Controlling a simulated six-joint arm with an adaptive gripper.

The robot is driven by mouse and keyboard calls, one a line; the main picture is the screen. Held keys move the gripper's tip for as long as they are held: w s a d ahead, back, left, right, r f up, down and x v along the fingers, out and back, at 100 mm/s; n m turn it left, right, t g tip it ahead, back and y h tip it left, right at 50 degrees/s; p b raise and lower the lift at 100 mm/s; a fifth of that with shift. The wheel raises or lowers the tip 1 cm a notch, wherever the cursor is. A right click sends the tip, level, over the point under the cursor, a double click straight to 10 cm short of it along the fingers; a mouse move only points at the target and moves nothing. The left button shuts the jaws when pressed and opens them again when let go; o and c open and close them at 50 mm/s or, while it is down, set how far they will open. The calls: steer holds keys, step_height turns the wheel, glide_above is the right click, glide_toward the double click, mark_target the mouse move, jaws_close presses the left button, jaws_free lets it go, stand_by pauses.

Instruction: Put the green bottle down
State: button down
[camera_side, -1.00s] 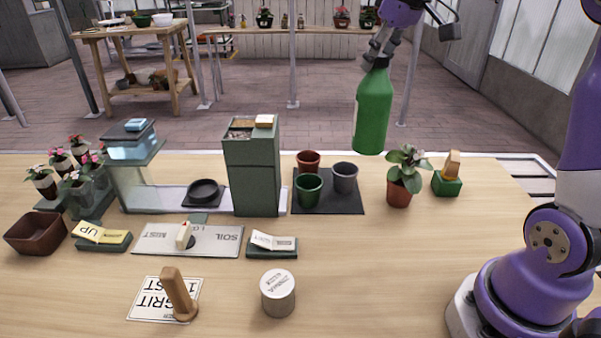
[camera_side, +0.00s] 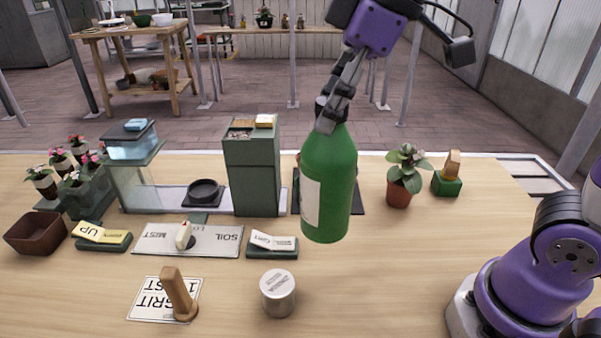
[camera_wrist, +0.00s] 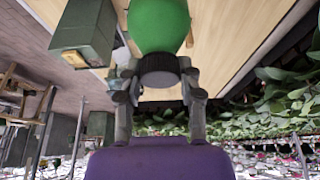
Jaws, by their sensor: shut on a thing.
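The green bottle (camera_side: 331,185) hangs upright in the side view, in front of the mat with the pots. It has a pale label on its left side. My gripper (camera_side: 330,112) is shut on the bottle's neck at the dark cap. In the wrist view the bottle's green body (camera_wrist: 159,22) is at the top, and my gripper (camera_wrist: 160,82) has a finger on each side of the dark cap. The bottle seems to be held above the table; its exact height over the wood is hard to tell.
A tall dark green box (camera_side: 251,175) stands left of the bottle. A potted plant (camera_side: 399,194) and a green block (camera_side: 447,184) stand to its right. A round tin (camera_side: 278,293) is at the front. Bare table (camera_side: 400,270) lies at the front right.

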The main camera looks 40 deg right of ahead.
steer(key=shift+s+a+f+n, duration=0.15)
steer(key=shift+s+a+n, duration=0.45)
steer(key=shift+s+a, duration=0.4)
steer(key=w+d+f, duration=0.7)
steer(key=d+f, duration=0.2)
steer(key=f, duration=0.2)
steer(key=shift+d, duration=0.1)
steer(key=shift+f, duration=0.1)
steer(key=shift+c, duration=2.4)
jaws_free()
steer(key=shift+s, duration=0.1)
